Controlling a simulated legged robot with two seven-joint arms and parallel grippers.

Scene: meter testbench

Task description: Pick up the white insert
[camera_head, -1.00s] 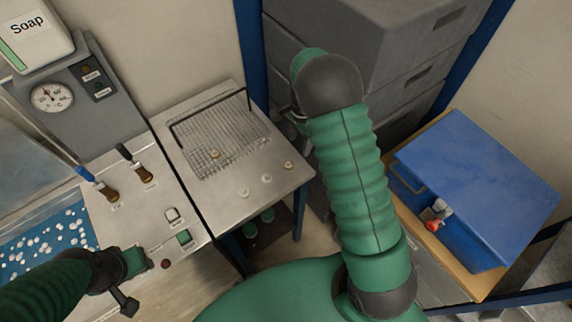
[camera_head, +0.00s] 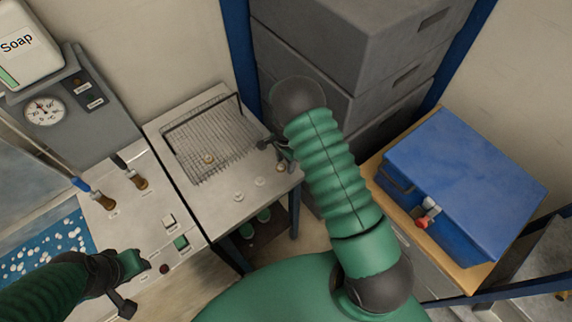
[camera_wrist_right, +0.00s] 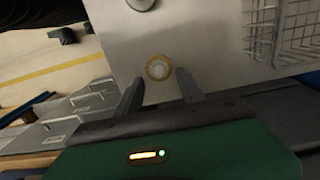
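Two small white round pieces, one of them (camera_head: 239,196) to the left of the other (camera_head: 258,195), lie on the metal tabletop in the head view. A round piece with a white middle and a brass-coloured rim (camera_head: 281,167) lies near the tabletop's right edge; it also shows in the right wrist view (camera_wrist_right: 158,67). I cannot tell which is the white insert. My right gripper (camera_wrist_right: 160,78) is open, its fingertips either side of the rimmed piece in that view, nothing held. In the head view it (camera_head: 268,144) is partly hidden by its arm. My left gripper (camera_head: 126,290) is at lower left, its fingers unclear.
A wire basket (camera_head: 185,126) stands on the tabletop, with another brass-coloured piece (camera_head: 208,160) at its front. A control panel (camera_head: 150,215) with valves and buttons is at left. Grey crates (camera_head: 335,50) are behind my right arm. A blue box (camera_head: 460,185) stands at right.

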